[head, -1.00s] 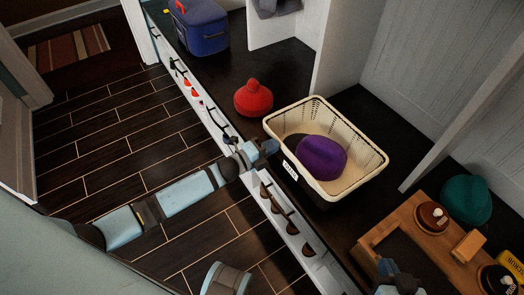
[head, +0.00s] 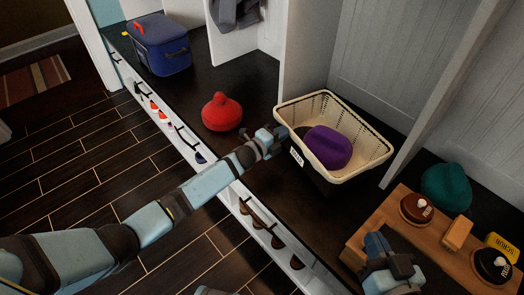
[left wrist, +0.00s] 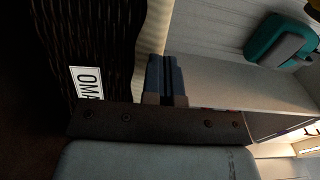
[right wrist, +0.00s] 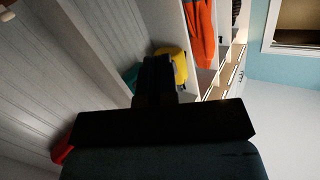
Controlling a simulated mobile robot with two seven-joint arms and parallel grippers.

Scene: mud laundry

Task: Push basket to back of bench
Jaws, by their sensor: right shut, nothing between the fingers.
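The cream basket (head: 350,122), with a dark lower part and a white label (head: 297,157), stands upright on the dark bench (head: 250,75). A purple hat (head: 328,147) lies inside it. My left gripper (head: 274,138) is at the basket's front left corner, just under the rim, and seems to touch it. In the left wrist view its fingers (left wrist: 165,78) are together beside the basket's dark weave (left wrist: 95,45). My right gripper (head: 385,258) is shut and empty over the wooden tray at lower right; its fingers show in the right wrist view (right wrist: 155,78).
A red hat (head: 222,113) sits left of the basket. A blue cooler bag (head: 158,45) is farther left. White dividers (head: 435,100) and the back panel bound the bench.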

